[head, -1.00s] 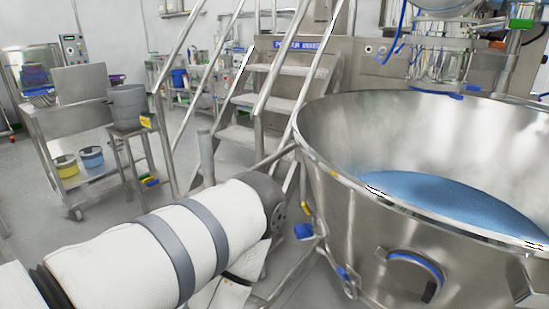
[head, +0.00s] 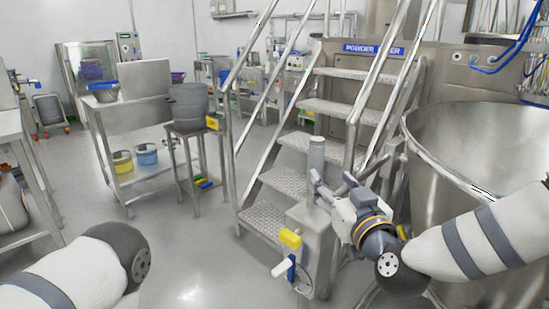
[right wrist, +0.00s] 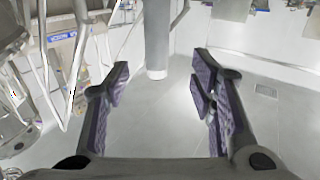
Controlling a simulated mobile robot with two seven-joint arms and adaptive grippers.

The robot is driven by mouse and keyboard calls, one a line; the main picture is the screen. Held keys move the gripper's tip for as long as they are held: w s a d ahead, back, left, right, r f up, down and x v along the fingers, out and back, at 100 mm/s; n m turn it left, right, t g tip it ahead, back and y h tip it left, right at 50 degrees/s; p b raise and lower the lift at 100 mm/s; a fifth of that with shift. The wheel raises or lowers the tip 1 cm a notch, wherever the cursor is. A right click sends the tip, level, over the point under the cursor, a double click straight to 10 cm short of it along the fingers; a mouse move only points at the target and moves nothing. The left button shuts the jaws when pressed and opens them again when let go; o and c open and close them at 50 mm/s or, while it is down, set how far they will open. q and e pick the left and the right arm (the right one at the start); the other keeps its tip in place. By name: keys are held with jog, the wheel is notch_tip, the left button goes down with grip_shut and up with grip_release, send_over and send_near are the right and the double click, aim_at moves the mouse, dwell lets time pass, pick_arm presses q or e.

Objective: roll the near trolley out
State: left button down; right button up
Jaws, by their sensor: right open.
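A steel trolley (head: 128,120) stands on the left of the head view, with a blue basin on top and yellow and blue tubs on its lower shelf. A large steel bowl (head: 440,185) is at the right; whether it rides on a trolley is hidden. My right gripper (head: 330,187) is open and empty in front of the steps, beside a short steel post (head: 316,155). In the right wrist view my open gripper (right wrist: 160,84) has the post ahead between its fingers, apart from them. My left arm shows at the lower left, its gripper out of view.
Metal steps (head: 285,180) with rails rise in the middle. A low stand (head: 193,165) holds a grey bucket (head: 190,107). A steel box (head: 312,235) with yellow and blue handles is below my right gripper. Another table (head: 10,125) is at the left edge. The floor between is clear.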

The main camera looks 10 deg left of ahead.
aim_at(319, 164)
jog(key=x, duration=0.3)
jog(key=b+x, duration=0.1)
jog(key=x, duration=0.3)
jog(key=b+x, duration=0.1)
jog(key=x, duration=0.2)
jog(key=shift+w+d+f, duration=0.15)
jog(key=shift+w+f, duration=0.15)
jog(key=shift+f, duration=0.05)
jog(key=shift+w+r, duration=0.2)
jog(key=shift+w, duration=0.25)
pick_arm(q)
jog(key=shift+s+d+f+g, duration=0.15)
jog(key=shift+s+f+g, duration=0.25)
jog(key=shift+s+f, duration=0.75)
pick_arm(e)
grip_shut()
